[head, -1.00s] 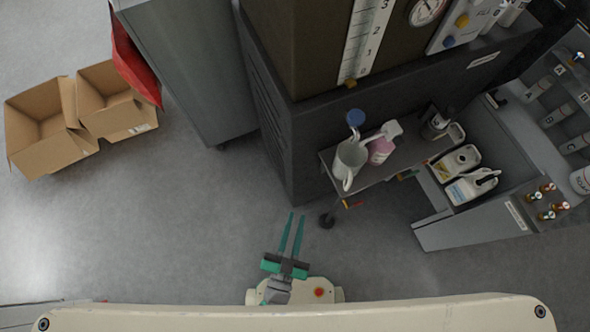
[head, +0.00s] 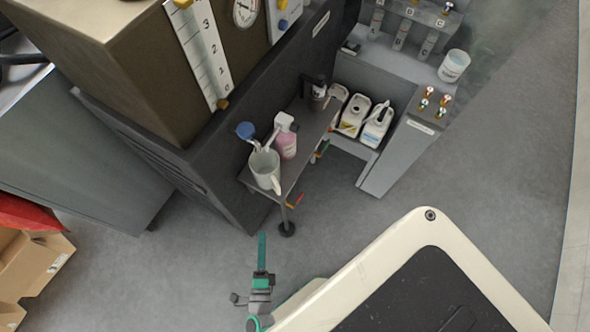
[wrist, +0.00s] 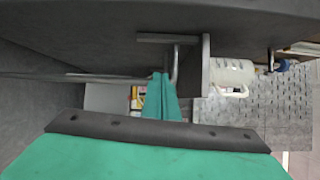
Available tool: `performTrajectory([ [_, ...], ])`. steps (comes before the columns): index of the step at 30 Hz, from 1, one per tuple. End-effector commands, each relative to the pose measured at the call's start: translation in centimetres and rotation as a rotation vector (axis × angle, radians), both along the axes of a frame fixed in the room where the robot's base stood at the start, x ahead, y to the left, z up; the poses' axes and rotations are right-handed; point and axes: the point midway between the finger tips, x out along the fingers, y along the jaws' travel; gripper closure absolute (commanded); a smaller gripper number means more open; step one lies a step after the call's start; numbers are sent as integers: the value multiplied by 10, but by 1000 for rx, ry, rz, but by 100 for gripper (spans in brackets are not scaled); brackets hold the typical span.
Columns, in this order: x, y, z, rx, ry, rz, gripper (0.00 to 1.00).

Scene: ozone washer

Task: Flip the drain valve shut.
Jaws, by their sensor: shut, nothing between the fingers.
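My gripper (head: 262,236) is shut and empty, its long teal fingers over the floor in front of the small dark side table. In the wrist view the fingers (wrist: 162,78) are together near a grey bent bar and the table's underside. A small red-and-orange lever (head: 296,201) hangs under the table's near end, just beyond the fingertips. More small coloured handles (head: 321,151) show under its right edge. I cannot tell which of these is the drain valve, nor whether it is open or shut.
The side table (head: 292,183) carries a white jug (head: 264,170) and a pink bottle (head: 286,143). A dark cabinet (head: 215,165) stands to its left. White canisters (head: 353,116) sit in a grey bay. Open floor lies to the right; cardboard boxes (head: 30,265) are at lower left.

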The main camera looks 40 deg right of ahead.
Motion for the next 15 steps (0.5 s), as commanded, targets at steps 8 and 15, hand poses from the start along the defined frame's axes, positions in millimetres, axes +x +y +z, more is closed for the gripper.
performTrajectory([
  [8,16,-23,-62,510,-380,-226,100],
  [15,20,-48,-105,827,-755,-422,100],
])
